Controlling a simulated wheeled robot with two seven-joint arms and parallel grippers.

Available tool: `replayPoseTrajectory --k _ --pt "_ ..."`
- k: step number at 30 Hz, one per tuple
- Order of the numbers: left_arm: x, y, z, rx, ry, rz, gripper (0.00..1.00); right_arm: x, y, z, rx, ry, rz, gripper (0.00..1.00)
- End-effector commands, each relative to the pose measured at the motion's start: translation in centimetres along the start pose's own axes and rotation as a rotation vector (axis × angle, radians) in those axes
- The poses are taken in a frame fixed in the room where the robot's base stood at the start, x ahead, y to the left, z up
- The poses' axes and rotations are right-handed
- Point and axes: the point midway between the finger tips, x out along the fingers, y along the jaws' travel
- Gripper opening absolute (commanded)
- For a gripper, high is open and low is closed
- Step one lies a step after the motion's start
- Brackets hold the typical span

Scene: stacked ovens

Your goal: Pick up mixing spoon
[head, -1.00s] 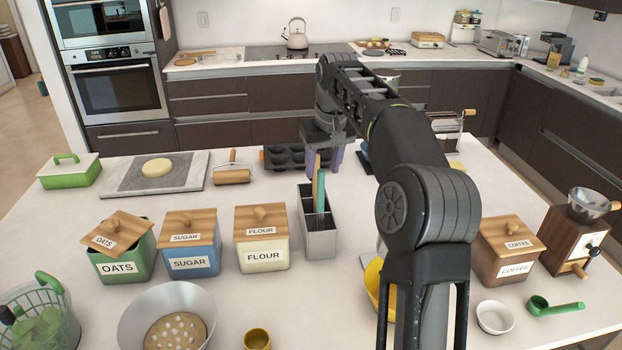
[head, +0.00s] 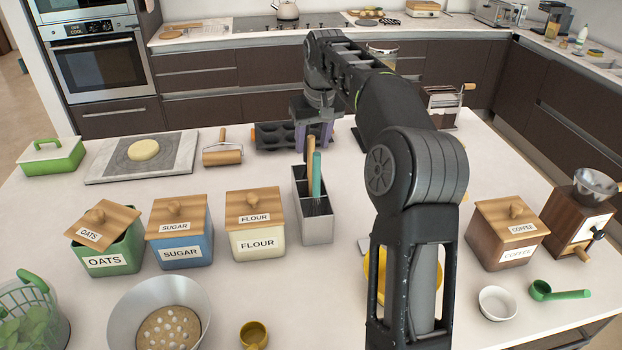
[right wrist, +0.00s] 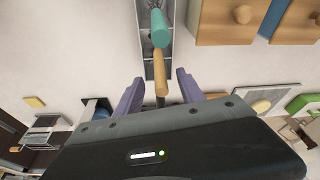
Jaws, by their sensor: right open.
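The utensil holder (head: 318,232) is a grey metal box with compartments on the island. A wooden-handled utensil (head: 310,155), likely the mixing spoon, stands upright in it beside a teal-handled whisk (head: 316,180). My right gripper (head: 312,135) is just behind the holder in the head view, near the top of the handles. In the right wrist view, the purple fingers of my right gripper (right wrist: 158,95) are open. The wooden handle (right wrist: 160,80) shows between them, and the teal handle (right wrist: 158,30) lies farther off. The spoon's lower end is hidden in the holder. My left gripper is not visible.
Oats (head: 107,245), sugar (head: 180,232) and flour (head: 255,225) canisters stand left of the holder. A muffin tin (head: 275,135) and rolling pin (head: 222,157) lie behind. A coffee canister (head: 505,240) stands at right. My right arm hides part of a yellow bowl (head: 437,275).

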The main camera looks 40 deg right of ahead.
Motion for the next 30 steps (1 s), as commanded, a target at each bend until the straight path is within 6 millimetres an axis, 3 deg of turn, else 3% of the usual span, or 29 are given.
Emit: replayPoseTrajectory --k 11,22,30 --pt "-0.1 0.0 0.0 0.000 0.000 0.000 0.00 0.5 0.0 0.0 0.001 -0.001 0.000 0.46" --pt "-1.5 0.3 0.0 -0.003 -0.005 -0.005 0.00 5.1 -0.1 0.0 0.001 -0.002 0.000 0.46" --pt "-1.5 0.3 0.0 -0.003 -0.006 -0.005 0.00 5.6 -0.1 0.0 0.001 0.000 0.000 0.46"
